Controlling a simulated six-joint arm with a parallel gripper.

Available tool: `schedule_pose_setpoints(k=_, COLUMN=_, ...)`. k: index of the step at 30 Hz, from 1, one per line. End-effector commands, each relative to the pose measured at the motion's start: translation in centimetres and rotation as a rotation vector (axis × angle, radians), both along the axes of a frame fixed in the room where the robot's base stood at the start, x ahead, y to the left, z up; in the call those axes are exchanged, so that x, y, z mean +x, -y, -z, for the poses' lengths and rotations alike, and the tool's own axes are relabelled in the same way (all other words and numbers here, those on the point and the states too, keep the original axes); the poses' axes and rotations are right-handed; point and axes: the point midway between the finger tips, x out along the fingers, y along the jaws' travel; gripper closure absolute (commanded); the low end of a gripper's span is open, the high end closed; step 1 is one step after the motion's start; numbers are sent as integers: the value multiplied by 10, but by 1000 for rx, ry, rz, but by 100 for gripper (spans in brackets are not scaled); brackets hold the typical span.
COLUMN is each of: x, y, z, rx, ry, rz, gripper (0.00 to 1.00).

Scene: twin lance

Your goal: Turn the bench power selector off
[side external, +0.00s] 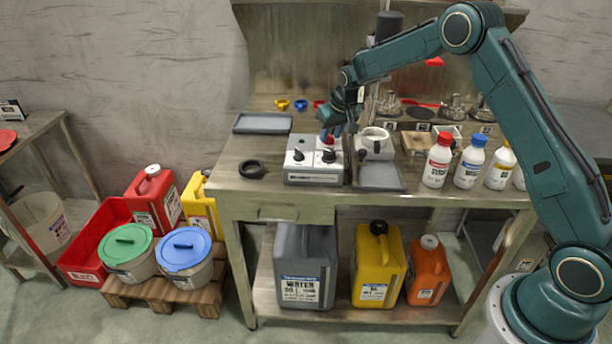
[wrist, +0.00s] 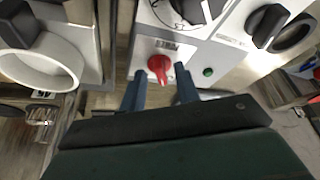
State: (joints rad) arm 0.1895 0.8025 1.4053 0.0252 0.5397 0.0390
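The power selector is probably the red knob (wrist: 160,67) on the light grey control box (side external: 315,176) on the bench. Its pointer is aimed down in the wrist view, toward me. The red knob also shows in the side view (side external: 328,140), just below my gripper (side external: 332,128). In the wrist view my gripper (wrist: 160,76) is open, with one blue-grey finger on each side of the red knob. I cannot tell whether the fingers touch it. A green lamp (wrist: 208,71) sits right of the red knob. The label above it is too small to read.
Two black knobs (wrist: 195,10) (wrist: 268,25) sit on the same box. A white ring-shaped fixture (side external: 375,138) stands close right of it. A black ring (side external: 252,169) and grey tray (side external: 263,123) lie left. Several bottles (side external: 438,160) stand at the right of the bench.

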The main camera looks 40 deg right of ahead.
Motion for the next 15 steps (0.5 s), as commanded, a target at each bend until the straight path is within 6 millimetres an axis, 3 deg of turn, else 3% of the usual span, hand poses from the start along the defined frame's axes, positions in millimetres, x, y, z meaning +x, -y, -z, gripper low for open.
schedule_pose_setpoints(k=8, x=-1, y=0, z=-1, rx=1, ry=-1, rz=1, gripper=68)
schedule_pose_setpoints(k=15, x=-6, y=-2, z=-16, rx=0, ry=1, rz=1, gripper=68)
